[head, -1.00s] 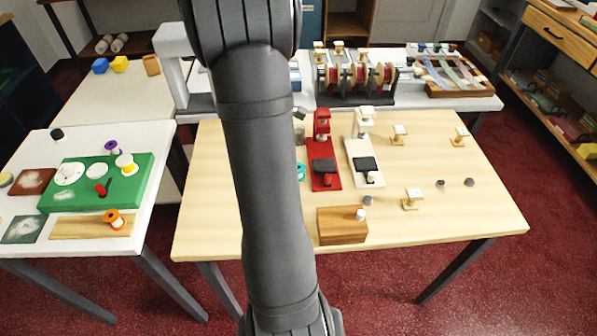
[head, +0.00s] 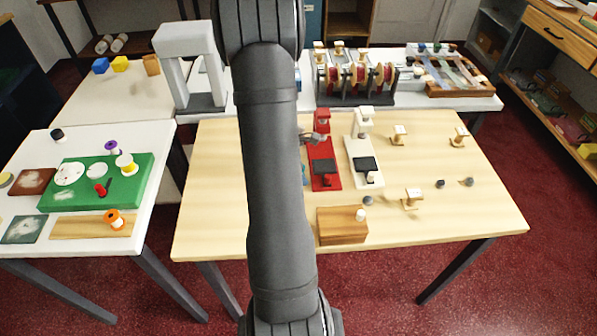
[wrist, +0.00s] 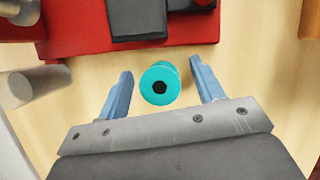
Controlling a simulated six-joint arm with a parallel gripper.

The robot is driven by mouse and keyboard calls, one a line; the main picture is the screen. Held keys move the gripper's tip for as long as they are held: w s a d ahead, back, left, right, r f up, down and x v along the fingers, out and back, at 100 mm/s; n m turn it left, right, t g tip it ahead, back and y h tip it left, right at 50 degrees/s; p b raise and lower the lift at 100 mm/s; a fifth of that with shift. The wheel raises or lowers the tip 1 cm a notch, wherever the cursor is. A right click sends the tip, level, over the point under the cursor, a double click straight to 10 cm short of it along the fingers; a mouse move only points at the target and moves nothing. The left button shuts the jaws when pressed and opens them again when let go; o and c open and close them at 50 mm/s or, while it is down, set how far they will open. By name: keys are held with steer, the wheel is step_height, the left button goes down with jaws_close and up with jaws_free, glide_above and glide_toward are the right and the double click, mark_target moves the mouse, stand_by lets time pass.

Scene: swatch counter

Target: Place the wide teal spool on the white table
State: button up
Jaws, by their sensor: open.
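The teal spool (wrist: 160,84) stands on the wooden table, seen from above with its dark centre hole in the wrist view. In the head view it is hidden behind my arm. My gripper (wrist: 161,70) is open, with one blue-grey finger on each side of the spool and a gap on both sides. How far above the table the fingertips are, I cannot tell. The white table (head: 140,139) is at the left in the head view, with a green board (head: 137,178) and several small items on it.
The red stand (head: 325,165) is just beyond the spool. A white stand (head: 365,160) and a wooden block (head: 341,226) are on the wooden table (head: 215,215). A grey cylinder (wrist: 28,87) lies left of my gripper. An orange spool (head: 114,219) sits on the white table's wooden board.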

steer(key=c, duration=1.1)
steer(key=shift+r, duration=0.1)
steer(key=shift+r, duration=0.5)
steer(key=r, duration=0.2)
steer(key=d+r, duration=0.1)
steer(key=shift+s+r, duration=0.4)
steer(key=s+d+r, duration=0.6)
steer(key=d, duration=0.2)
steer(key=w+a+f+m+g+y, duration=0.1)
steer(key=w+a+f+m, duration=0.1)
steer(key=w+a+m, duration=0.2)
steer(key=w+a+f+m+g+y, duration=0.2)
steer(key=w+a+f+m, duration=0.1)
steer(key=m, duration=0.6)
steer(key=w+a+f+m+g+y, duration=0.1)
steer(key=w+a+f+m+g, duration=0.1)
steer(key=w+a+m, duration=0.4)
steer(key=shift+a+f+m, duration=0.4)
steer(key=shift+a, duration=0.1)
